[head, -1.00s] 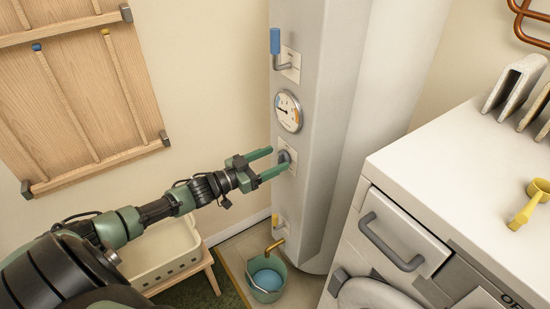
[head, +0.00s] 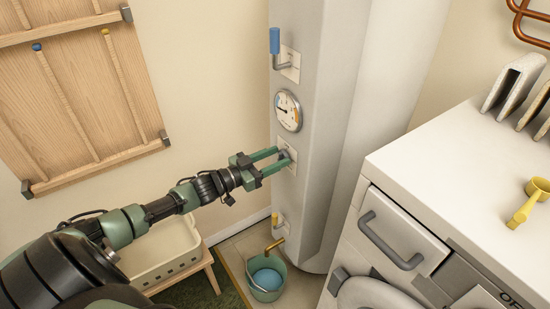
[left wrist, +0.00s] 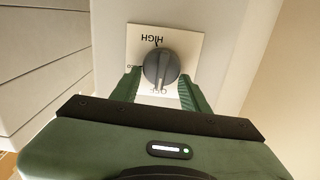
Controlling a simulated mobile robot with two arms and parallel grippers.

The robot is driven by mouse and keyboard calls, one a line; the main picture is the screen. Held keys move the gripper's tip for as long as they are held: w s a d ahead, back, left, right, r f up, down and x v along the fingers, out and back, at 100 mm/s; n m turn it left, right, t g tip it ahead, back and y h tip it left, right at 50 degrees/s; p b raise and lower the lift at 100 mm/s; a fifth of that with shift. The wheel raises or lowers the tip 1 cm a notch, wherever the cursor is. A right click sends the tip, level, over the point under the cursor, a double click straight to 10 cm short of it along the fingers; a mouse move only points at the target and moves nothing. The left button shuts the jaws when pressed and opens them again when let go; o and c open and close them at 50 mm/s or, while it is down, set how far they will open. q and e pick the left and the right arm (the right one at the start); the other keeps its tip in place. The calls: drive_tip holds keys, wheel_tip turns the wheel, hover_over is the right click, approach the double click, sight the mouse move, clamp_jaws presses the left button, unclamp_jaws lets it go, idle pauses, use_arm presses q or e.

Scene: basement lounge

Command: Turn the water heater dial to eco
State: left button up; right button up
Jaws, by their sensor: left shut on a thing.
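The water heater (head: 310,190) is a tall grey-white column with a dial plate (head: 292,166) below its round gauge. My left gripper (head: 284,156) is shut on the grey dial, with one green finger on either side. In the left wrist view the dial (left wrist: 161,69) sits on a white plate (left wrist: 190,40), between my left gripper's fingertips (left wrist: 161,80). The plate's lettering is upside down there: HIGH at the top, OFF at the bottom, and a small, unclear label at the left. The dial's ridge runs roughly between HIGH and OFF. My right gripper is out of view.
A blue-handled lever (head: 275,42) and a gauge (head: 288,111) are above the dial. Below are a yellow-handled tap (head: 277,222) and a green bucket (head: 266,284) of water. A white appliance (head: 470,160) stands at the right. A cream basket (head: 165,258) is below my left arm.

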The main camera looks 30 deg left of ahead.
use_arm(q)
drive_tip(key=m, duration=0.3)
drive_tip(key=shift+d+m, duration=0.2)
drive_tip(key=shift+m, duration=0.1)
drive_tip(key=m, duration=0.3)
drive_tip(key=shift+s+d+f+m+b, duration=0.1)
drive_tip(key=shift+s+d+m+b, duration=0.05)
drive_tip(key=shift+m+b, duration=0.25)
drive_tip(key=m, duration=0.2)
drive_tip(key=m+b, duration=0.1)
drive_tip(key=m, duration=0.2)
drive_tip(key=m+b, duration=0.1)
drive_tip(key=m, duration=0.1)
drive_tip(key=shift+s+d+f+m, duration=0.1)
drive_tip(key=shift+d+f+m, duration=0.2)
drive_tip(key=shift+f, duration=0.1)
drive_tip(key=shift+m, duration=0.3)
drive_tip(key=o, duration=1.3)
drive_tip(key=shift+o, duration=0.2)
drive_tip(key=b+v, duration=0.1)
drive_tip(key=v, duration=0.6)
drive_tip(key=shift+s+a, duration=0.2)
drive_tip(key=shift+s, duration=0.15)
